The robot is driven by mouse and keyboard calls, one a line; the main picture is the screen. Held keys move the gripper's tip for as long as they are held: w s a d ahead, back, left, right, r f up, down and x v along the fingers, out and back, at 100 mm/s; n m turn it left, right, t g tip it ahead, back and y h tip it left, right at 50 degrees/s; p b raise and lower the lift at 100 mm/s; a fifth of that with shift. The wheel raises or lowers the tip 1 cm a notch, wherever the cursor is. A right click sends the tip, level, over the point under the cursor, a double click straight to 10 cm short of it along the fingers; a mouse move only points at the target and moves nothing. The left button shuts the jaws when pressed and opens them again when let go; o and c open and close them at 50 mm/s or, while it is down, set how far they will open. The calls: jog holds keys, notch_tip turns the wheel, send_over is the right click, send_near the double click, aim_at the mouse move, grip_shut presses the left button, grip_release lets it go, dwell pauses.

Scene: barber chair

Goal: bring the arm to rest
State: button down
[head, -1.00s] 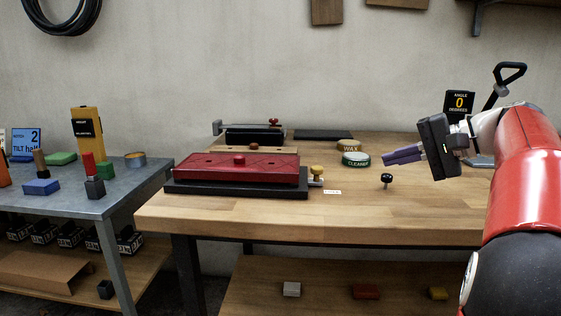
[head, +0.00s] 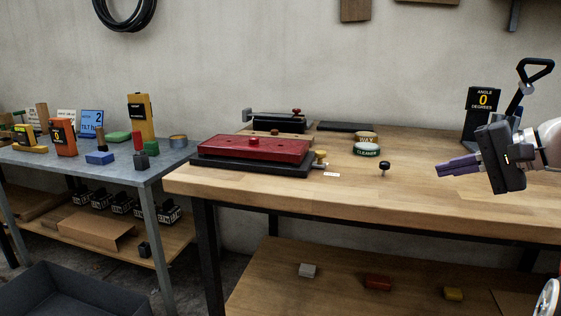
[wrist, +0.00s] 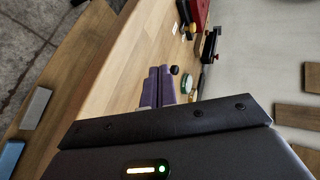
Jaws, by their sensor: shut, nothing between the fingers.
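My gripper (head: 457,168) is at the right side of the head view, above the wooden workbench (head: 420,193). Its two purple fingers are together, with nothing between them, and point left. The wrist view also shows the gripper (wrist: 157,88) shut over the bench top. My arm runs out of the head view at the right edge, so most of it is hidden. No object touches the fingers.
A red block-like fixture (head: 255,148) on a black base, a black knob (head: 384,166), a cleaner tin (head: 366,149) and an angle sign (head: 483,100) with a black-handled device stand on the bench. A grey table (head: 130,172) with several small items stands left. The bench's front middle is clear.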

jog(key=s+a+f+n+g+h, duration=0.1)
jog(key=s+a+f+g+h, duration=0.1)
jog(key=s+a+f, duration=0.3)
jog(key=s+a+f+n+g+h, duration=0.1)
jog(key=s+a+f+h, duration=0.1)
jog(key=a+f, duration=0.45)
jog(key=s+a+f+n+h, duration=0.2)
jog(key=s+f+n, duration=0.1)
jog(key=s+f, duration=0.3)
jog(key=s+a+f+n+h, duration=0.2)
jog(key=s+f+n+h, duration=0.1)
jog(key=s+f, duration=0.3)
jog(key=shift+s+a+f, duration=0.15)
jog(key=shift+s+a, duration=0.1)
jog(key=shift+s, duration=0.3)
